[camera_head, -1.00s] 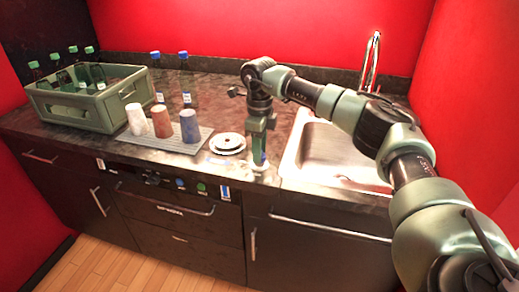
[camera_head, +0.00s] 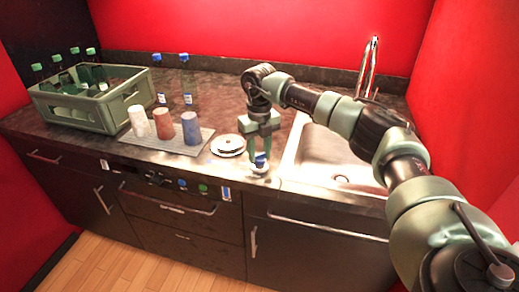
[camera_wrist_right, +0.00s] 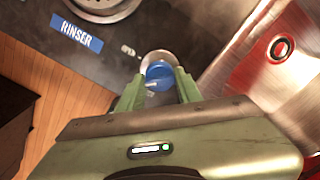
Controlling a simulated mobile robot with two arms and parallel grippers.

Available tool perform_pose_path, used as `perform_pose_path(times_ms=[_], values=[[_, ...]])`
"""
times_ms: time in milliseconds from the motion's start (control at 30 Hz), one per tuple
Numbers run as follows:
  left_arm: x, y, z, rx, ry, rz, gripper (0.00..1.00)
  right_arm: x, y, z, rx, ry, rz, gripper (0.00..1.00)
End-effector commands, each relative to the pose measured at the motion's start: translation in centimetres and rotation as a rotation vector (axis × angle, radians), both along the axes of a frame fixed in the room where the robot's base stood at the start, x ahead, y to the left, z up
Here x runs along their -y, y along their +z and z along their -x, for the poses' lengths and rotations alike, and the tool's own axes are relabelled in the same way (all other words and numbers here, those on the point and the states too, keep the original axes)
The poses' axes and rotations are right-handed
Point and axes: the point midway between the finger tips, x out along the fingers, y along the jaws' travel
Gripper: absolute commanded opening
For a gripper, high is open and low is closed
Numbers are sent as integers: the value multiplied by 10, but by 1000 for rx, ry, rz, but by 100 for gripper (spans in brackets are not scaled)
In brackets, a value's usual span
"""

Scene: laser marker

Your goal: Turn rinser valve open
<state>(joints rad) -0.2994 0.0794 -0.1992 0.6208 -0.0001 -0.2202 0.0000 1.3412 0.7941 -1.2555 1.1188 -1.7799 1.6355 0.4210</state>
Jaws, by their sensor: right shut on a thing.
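The rinser valve is a blue knob (camera_head: 260,161) on a pale round base on the counter, left of the sink's front corner. In the right wrist view the blue knob (camera_wrist_right: 159,71) sits between the two green fingertips, with a lighter pointer on it. My right gripper (camera_head: 260,157) points down from above and is shut on the knob; it also shows in the right wrist view (camera_wrist_right: 157,81). My left gripper is out of view.
A round metal rinser plate (camera_head: 228,144) is just left of the valve. The steel sink (camera_head: 335,165) with a tall faucet (camera_head: 370,68) lies right. Several cups stand on a grey mat (camera_head: 200,142); a green bottle crate (camera_head: 92,117) is at far left. Two bottles stand behind.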

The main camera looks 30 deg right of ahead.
Motion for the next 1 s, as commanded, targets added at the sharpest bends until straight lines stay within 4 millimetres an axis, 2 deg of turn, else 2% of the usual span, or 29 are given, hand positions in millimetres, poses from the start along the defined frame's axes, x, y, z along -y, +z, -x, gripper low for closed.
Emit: perform_pose_path(times_ms=[600, 1000], values=[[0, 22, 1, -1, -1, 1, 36, 1, 3, -2, 7, -548, 1, 0], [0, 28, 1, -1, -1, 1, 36, 1, 3, -2, 8, -727, -1, 0]])
